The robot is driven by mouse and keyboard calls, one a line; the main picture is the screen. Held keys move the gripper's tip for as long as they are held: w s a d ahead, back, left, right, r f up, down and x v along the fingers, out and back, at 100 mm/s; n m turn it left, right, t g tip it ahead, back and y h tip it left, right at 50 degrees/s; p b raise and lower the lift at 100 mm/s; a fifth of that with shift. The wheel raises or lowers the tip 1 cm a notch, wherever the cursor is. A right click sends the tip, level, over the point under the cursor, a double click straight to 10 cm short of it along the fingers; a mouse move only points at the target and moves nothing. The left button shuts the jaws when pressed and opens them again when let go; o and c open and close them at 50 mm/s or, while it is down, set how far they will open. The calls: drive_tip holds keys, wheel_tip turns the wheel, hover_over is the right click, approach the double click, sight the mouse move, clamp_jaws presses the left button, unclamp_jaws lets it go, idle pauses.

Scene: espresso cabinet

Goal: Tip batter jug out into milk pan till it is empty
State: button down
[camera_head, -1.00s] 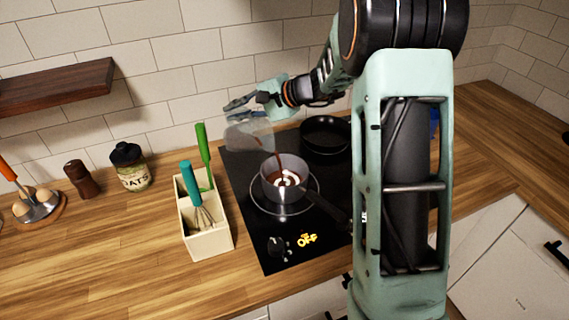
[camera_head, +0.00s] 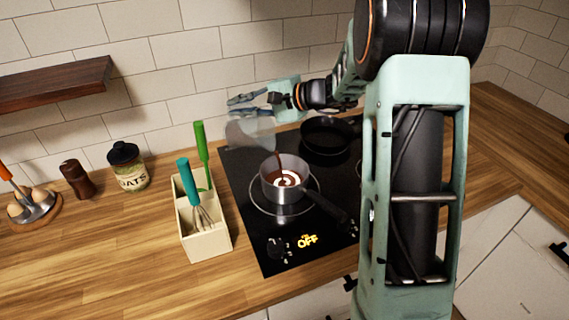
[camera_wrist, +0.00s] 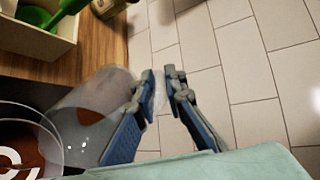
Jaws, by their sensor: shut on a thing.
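The batter jug (camera_head: 250,133) is clear and see-through, tilted steeply over the cooktop. A brown stream runs from it down into the milk pan (camera_head: 287,170). My gripper (camera_head: 243,106) is shut on the jug, up and behind the pan. In the wrist view, the fingers (camera_wrist: 165,85) pinch the jug's handle side. The jug (camera_wrist: 98,100) shows there with a brown patch inside, and the pan (camera_wrist: 30,150) is partly cut off at lower left.
The pan stands on a black cooktop (camera_head: 262,240) whose display reads OFF. A black frying pan (camera_head: 327,137) sits behind it. A utensil holder (camera_head: 206,237) stands left of the cooktop. An oats jar (camera_head: 128,169) and a pepper mill (camera_head: 76,180) stand further left.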

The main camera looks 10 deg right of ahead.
sight(231, 122)
drive_tip(key=shift+s+d+r+t+y+b, duration=0.15)
drive_tip(key=shift+s+d+y+b, duration=0.25)
drive_tip(key=shift+b, duration=0.6)
drive_tip(key=shift+s+d+r+t+y+b, duration=0.1)
drive_tip(key=shift+s+d+r+t+b, duration=0.1)
drive_tip(key=shift+d+b, duration=0.6)
drive_tip(key=shift+a+r, duration=0.25)
drive_tip(key=shift+a, duration=0.05)
drive_tip(key=a+p, duration=0.1)
drive_tip(key=p, duration=0.1)
drive_tip(key=w+a+g+h+p, duration=0.1)
drive_tip(key=p, duration=0.1)
drive_tip(key=a+p, duration=0.1)
drive_tip(key=p, duration=0.1)
drive_tip(key=shift+w+f+g+h, duration=0.25)
drive_tip(key=shift+w+f+h, duration=0.05)
drive_tip(key=shift+w, duration=0.05)
drive_tip(key=f+p, duration=0.1)
drive_tip(key=a+f+h+p, duration=0.1)
drive_tip(key=w+f+g+h+p, duration=0.1)
drive_tip(key=p, duration=0.1)
drive_tip(key=shift+w+a+f, duration=0.1)
drive_tip(key=shift+a+f, duration=0.2)
drive_tip(key=shift+f+h, duration=0.3)
